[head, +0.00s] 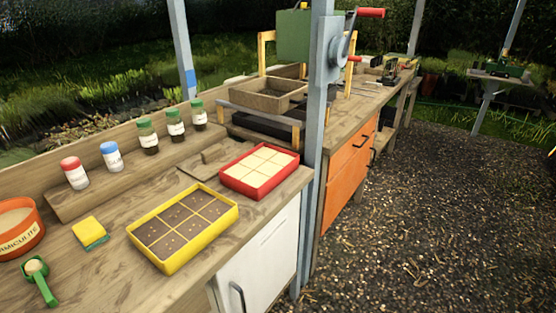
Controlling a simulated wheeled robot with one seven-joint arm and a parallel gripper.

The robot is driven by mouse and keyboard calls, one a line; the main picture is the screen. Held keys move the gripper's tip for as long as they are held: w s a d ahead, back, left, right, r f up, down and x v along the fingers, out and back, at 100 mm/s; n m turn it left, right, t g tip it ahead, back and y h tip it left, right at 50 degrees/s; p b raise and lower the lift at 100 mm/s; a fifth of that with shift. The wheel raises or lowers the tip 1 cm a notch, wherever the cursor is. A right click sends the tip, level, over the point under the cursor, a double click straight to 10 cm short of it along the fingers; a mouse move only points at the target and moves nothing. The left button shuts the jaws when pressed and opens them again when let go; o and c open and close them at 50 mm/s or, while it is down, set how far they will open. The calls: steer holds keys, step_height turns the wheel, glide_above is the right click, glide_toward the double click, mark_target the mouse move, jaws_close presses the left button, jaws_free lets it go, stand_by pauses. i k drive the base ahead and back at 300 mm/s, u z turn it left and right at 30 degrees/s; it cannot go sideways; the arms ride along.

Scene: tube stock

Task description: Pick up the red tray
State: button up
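The red tray (258,189) sits on the wooden bench top near its front right corner, close to a grey-blue post. It is divided into several cells filled with a pale cream material. A yellow tray (166,265) with dark soil-filled cells lies to its left and nearer to me, with a small gap between them. My gripper does not show in this view.
The grey-blue post (320,140) rises just right of the red tray. Several small jars (148,137) stand on a raised ledge behind. A yellow-and-green sponge (89,232), a green scoop (42,285) and an orange vermiculite pot (20,226) are at left. Gravel ground lies open at right.

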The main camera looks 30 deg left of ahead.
mark_target(257, 172)
steer(key=u, duration=0.4)
steer(key=i, duration=0.95)
steer(key=u, duration=0.9)
steer(key=i, duration=0.3)
steer(key=u, duration=0.2)
